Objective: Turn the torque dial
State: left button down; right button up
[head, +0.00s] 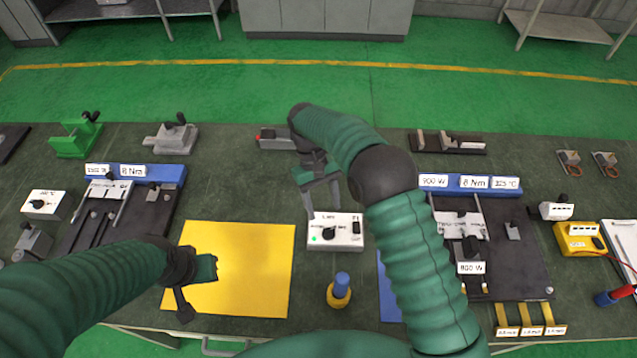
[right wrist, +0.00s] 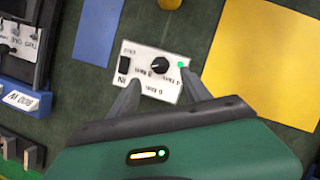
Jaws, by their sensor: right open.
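The torque dial is a black knob (head: 329,233) on a white control box (head: 348,240) at the middle of the bench. A green light glows beside the knob and a black switch sits at the box's other end. In the right wrist view the knob (right wrist: 160,65) lies just ahead of the fingers. My right gripper (head: 324,209) is open and empty, pointing down above the box's far edge, its fingers apart from the knob. My left gripper (head: 196,288) hangs over the yellow mat (head: 262,255); its fingers are largely hidden, so its opening is unclear.
A blue-and-yellow peg (head: 341,290) stands in front of the box. A blue mat (head: 390,295) lies partly under my right arm. Dark fixtures with blue label bars (head: 470,184) flank the middle. A white box with a dial (head: 45,204) sits far left.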

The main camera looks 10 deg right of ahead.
jog(key=v, duration=0.9)
jog(key=shift+w+r, duration=0.2)
jog(key=shift+r, duration=0.2)
